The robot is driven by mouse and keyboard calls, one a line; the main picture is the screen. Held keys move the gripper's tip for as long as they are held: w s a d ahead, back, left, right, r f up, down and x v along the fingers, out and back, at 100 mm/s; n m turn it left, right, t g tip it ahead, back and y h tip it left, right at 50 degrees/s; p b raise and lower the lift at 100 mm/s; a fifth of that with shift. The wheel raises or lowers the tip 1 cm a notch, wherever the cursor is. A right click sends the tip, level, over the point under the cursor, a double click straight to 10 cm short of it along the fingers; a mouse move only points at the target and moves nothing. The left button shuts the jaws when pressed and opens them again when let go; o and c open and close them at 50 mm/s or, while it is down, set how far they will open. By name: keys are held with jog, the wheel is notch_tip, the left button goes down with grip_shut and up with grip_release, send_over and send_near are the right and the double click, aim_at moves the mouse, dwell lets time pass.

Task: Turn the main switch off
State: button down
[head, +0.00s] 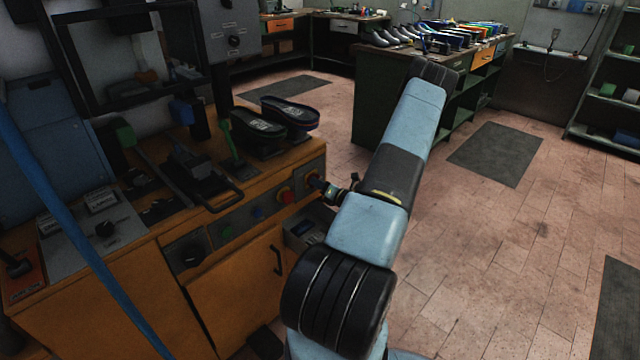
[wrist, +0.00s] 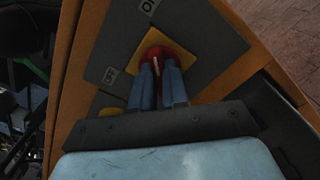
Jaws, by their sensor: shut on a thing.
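The main switch is a red knob (wrist: 152,42) on a yellow square plate (wrist: 174,38), set in a grey panel in the wrist view. A pale mark shows on the knob between my fingers; its exact pointing is hard to tell. A label reading OFF (wrist: 109,75) is at the plate's left, and another label (wrist: 148,6), partly cut off, is above it. My gripper (wrist: 158,67) is shut on the knob, one finger on each side. In the head view my gripper (head: 324,187) is at the right end of the bench's front panel, and the switch is mostly hidden there.
A red button (head: 285,195) is on the panel left of my gripper. An open drawer (head: 306,228) lies below it. Dark shoe soles (head: 290,112) and a green lever (head: 231,142) are on the bench top.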

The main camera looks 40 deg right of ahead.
jog(key=shift+d, duration=0.2)
jog(key=shift+n, duration=0.3)
jog(key=shift+a+f+n, duration=0.1)
jog(key=shift+n, duration=8.4)
